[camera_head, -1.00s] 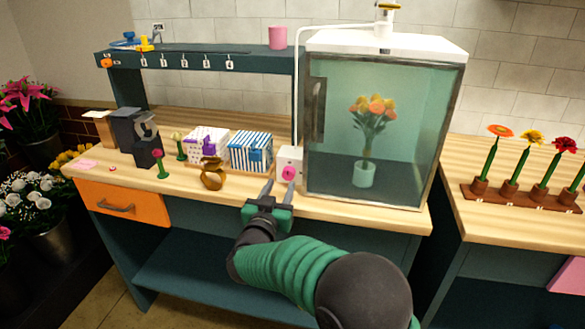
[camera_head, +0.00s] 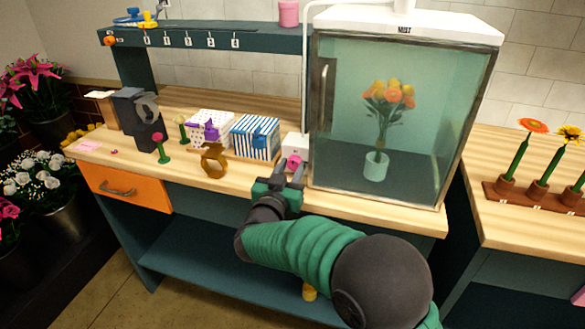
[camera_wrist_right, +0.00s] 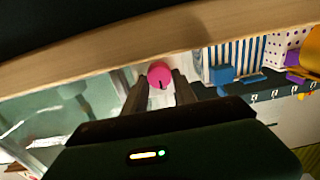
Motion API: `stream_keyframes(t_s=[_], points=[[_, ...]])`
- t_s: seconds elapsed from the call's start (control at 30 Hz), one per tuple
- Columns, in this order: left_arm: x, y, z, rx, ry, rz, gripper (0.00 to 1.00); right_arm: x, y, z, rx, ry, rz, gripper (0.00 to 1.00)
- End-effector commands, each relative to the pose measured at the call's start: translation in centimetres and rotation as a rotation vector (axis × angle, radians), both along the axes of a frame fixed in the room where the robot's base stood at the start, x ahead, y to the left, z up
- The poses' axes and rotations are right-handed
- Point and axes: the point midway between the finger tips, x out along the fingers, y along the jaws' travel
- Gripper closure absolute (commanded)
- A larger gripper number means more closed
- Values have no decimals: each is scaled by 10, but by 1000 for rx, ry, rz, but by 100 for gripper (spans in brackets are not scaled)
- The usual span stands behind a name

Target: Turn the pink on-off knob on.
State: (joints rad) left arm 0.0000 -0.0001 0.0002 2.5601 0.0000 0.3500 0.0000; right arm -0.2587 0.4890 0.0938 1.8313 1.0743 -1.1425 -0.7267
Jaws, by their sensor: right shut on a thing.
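The pink knob (camera_head: 293,162) is on the front of a small white box (camera_head: 296,142), just left of the glass cabinet. My right gripper (camera_head: 290,174) reaches it from the front of the counter. In the right wrist view, the knob (camera_wrist_right: 159,73) sits between the two fingertips of my right gripper (camera_wrist_right: 160,87), which are shut on its sides. A short dark mark shows on the knob's face there. My left gripper is in neither view.
The glass cabinet (camera_head: 327,90) holds a vase of orange and yellow flowers. Left of the white box stand a blue-striped box (camera_head: 252,148), a brown ring-shaped object (camera_head: 214,161) and a purple-dotted box (camera_head: 222,122). The counter's front edge runs below the gripper.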

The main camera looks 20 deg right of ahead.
Motion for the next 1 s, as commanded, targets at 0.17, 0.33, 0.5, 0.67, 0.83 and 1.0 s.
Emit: stream_keyframes(t_s=[0.17,0.33,0.5,0.67,0.83,1.0], points=[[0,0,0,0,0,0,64,0,-4,-1,3,-2,-9,100],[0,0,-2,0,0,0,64,0,-4,-1,31,-19,-7,100],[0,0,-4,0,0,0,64,0,-5,-2,99,-66,-7,100],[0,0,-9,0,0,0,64,0,-5,-3,200,-133,-8,100],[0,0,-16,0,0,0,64,0,-5,-3,332,-222,-7,100],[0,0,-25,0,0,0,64,-1,-5,-4,467,-311,-4,100]])
